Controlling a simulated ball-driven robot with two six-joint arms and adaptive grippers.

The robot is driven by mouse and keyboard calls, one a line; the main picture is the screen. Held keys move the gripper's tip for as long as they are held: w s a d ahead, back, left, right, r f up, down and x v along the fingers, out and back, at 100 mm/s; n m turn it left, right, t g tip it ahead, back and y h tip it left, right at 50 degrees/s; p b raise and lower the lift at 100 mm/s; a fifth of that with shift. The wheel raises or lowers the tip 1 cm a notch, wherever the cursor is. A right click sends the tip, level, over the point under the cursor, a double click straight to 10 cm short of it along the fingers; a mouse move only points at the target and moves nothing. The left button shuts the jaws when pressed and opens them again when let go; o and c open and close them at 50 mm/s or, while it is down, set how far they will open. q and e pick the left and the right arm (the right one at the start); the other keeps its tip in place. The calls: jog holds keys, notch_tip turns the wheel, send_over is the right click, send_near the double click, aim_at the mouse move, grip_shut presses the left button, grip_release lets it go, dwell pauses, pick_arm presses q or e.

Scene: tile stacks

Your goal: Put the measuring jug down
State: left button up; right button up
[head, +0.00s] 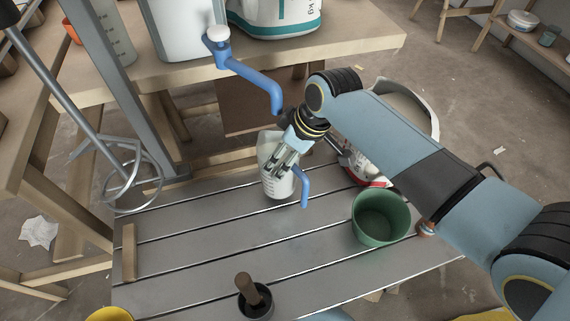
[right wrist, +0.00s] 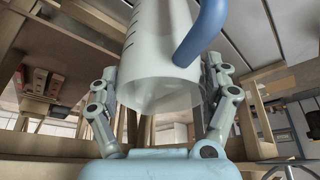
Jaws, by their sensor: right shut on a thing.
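The measuring jug (head: 279,187) is whitish and translucent, with a blue handle (head: 303,186) on its right side in the head view. My right gripper (head: 284,160) is shut on the jug's body. In the right wrist view the jug (right wrist: 160,45) fills the space between the two fingers, with graduation marks on its wall and the blue handle (right wrist: 205,35) at upper right. The jug is over the grey slatted bench top (head: 210,245), near its back edge; I cannot tell whether its base touches. My left gripper is not in view.
A green bucket (head: 380,218) stands right of the jug, and a red-and-white item (head: 370,175) lies behind it. A dark pot with a brown handle (head: 252,297) is at the front. A blue tap (head: 240,67) overhangs behind. The slats left of the jug are mostly clear.

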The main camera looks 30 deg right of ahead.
jog(key=shift+f+b, duration=0.55)
jog(key=shift+f, duration=1.55)
jog(key=o, duration=1.6)
jog(key=shift+c, duration=0.2)
jog(key=p+v, duration=0.3)
jog(key=v, duration=0.9)
jog(key=shift+s, duration=0.15)
